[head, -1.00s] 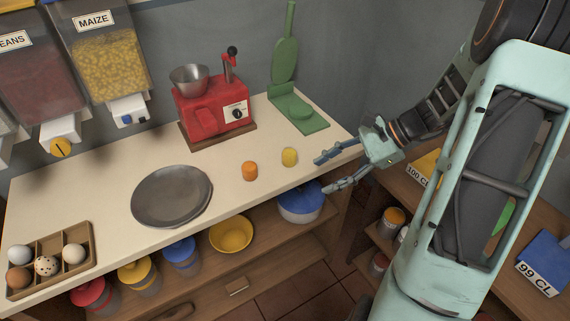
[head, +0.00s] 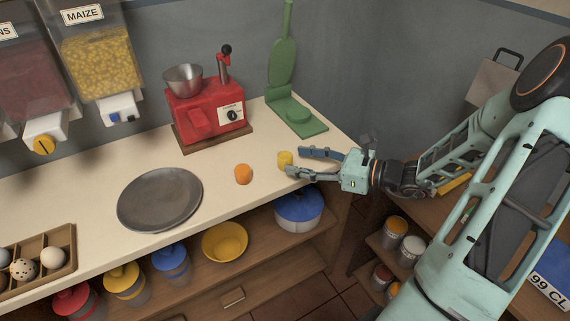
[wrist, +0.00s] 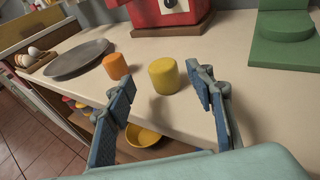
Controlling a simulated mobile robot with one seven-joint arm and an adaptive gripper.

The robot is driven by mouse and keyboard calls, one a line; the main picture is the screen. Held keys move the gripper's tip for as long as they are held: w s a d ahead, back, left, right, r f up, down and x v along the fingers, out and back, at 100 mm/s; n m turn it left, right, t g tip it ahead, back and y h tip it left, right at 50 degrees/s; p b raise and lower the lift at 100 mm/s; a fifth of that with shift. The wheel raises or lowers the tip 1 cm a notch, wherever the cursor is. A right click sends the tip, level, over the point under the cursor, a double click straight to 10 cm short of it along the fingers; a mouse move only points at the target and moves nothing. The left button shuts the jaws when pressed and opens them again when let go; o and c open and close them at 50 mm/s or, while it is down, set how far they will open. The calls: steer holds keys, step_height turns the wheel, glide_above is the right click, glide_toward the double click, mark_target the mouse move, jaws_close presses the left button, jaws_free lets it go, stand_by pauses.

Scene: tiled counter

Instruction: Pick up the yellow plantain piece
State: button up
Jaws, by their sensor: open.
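The yellow plantain piece (head: 285,159) is a short upright cylinder on the pale counter, near its right end. It also shows in the wrist view (wrist: 164,76), just beyond and between my fingertips. My gripper (head: 296,164) is open and empty, low over the counter, with its fingers pointing left toward the piece. In the wrist view my two blue fingers (wrist: 162,83) are spread, with the right one closer to the piece. In the head view the near finger passes close to the piece; contact cannot be told.
An orange piece (head: 243,174) stands left of the yellow one, near the left finger in the wrist view. A grey plate (head: 160,200), a red machine (head: 208,110) and a green stand (head: 296,116) are also on the counter. A yellow bowl (head: 225,243) is on the shelf below.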

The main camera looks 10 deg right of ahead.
mark_target(285, 163)
steer(key=b+x, duration=0.1)
steer(key=x, duration=0.4)
steer(key=shift+w+d+f, duration=0.1)
steer(key=shift+w+f, duration=0.1)
steer(key=shift+w, duration=0.05)
steer(key=c, duration=1.3)
